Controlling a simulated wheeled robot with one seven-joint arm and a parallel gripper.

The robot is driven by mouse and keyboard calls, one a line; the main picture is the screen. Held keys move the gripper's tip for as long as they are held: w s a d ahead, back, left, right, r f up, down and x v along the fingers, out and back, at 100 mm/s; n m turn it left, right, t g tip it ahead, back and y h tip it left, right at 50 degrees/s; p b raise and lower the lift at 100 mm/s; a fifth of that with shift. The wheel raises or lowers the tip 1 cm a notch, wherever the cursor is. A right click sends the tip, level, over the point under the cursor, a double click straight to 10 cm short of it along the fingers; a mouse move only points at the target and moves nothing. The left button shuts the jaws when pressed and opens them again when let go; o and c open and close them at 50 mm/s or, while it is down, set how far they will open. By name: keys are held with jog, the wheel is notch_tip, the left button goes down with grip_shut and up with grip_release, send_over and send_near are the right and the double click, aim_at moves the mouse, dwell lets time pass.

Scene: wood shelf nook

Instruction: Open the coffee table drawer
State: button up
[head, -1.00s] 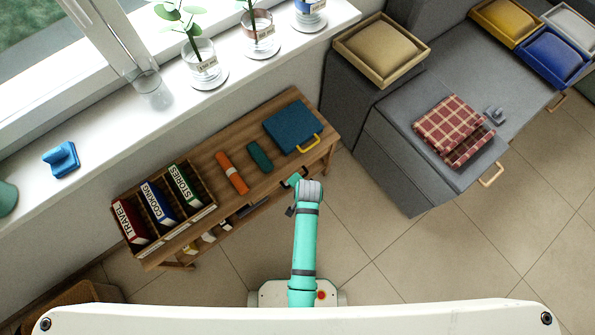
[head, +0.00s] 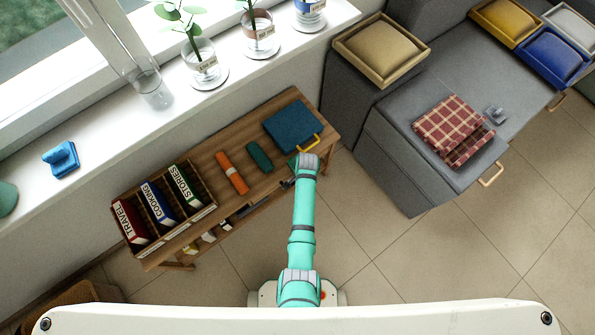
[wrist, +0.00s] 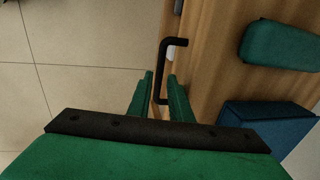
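The wooden coffee table (head: 215,180) stands under the window sill in the head view. In the wrist view a black bar handle (wrist: 161,75) stands out along the edge of the wood front. My gripper (wrist: 160,78) is open, with one green finger on each side of the lower part of the handle. I cannot tell whether the fingers touch it. In the head view my gripper (head: 292,182) is at the table's front edge, mostly hidden by my wrist. The drawer front is hardly visible from above, and I see no open gap.
On the table are a box of books (head: 160,212), an orange object (head: 232,172), a green case (head: 259,156) and a blue case (head: 290,126) with a yellow handle. Tiled floor (head: 375,240) in front is free.

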jog(key=shift+w+a+f, duration=0.1)
jog(key=shift+w+f, duration=0.1)
jog(key=shift+f, duration=1.05)
grip_shut()
